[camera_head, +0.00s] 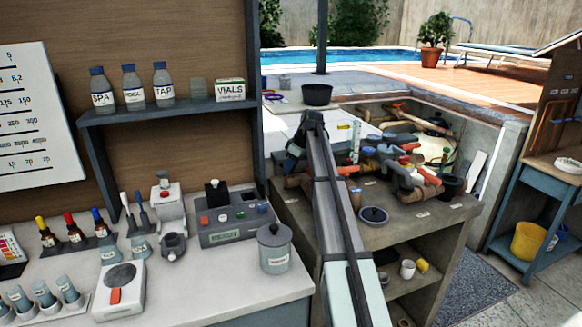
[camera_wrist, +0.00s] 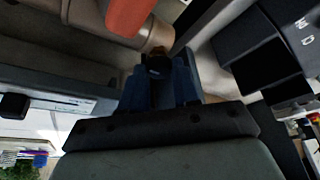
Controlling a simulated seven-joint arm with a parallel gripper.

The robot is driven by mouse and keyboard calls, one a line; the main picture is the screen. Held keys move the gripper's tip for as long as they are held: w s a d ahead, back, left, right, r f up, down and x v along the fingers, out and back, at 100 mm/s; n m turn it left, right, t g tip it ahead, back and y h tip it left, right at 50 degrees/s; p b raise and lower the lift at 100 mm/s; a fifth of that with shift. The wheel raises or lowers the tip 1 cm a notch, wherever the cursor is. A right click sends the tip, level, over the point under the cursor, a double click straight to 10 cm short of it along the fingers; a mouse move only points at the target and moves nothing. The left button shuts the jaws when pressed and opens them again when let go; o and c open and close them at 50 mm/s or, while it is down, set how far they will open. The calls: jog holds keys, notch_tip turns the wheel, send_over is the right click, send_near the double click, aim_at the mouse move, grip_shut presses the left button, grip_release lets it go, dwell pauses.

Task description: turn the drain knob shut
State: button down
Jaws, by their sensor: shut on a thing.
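My gripper (camera_wrist: 158,84) shows in the wrist view with its two blue fingers closed around a small dark knob (camera_wrist: 158,62), which I take to be the drain knob. The knob sits at the end of a tan pipe (camera_wrist: 158,38). Only its top edge shows between the fingertips, so its turn angle cannot be read. In the head view my gripper (camera_head: 297,150) is at the left edge of the pipework, left of my arm. The knob is hidden there behind my arm and gripper.
An orange handle (camera_wrist: 130,14) is close above the fingers in the wrist view. In the head view, pipes and red-orange valves (camera_head: 410,160) crowd the pit bench right of my arm. A black bowl (camera_head: 317,94) stands behind. A lidded grey pot (camera_head: 274,248) is at the left counter's edge.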

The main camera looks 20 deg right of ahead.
jog(key=c, duration=0.8)
grip_release()
jog(key=shift+c, duration=0.2)
jog(key=shift+r, duration=0.1)
jog(key=v, duration=1.3)
jog(key=shift+d+r, duration=0.2)
jog(key=shift+r, duration=0.05)
jog(key=shift+s, duration=0.15)
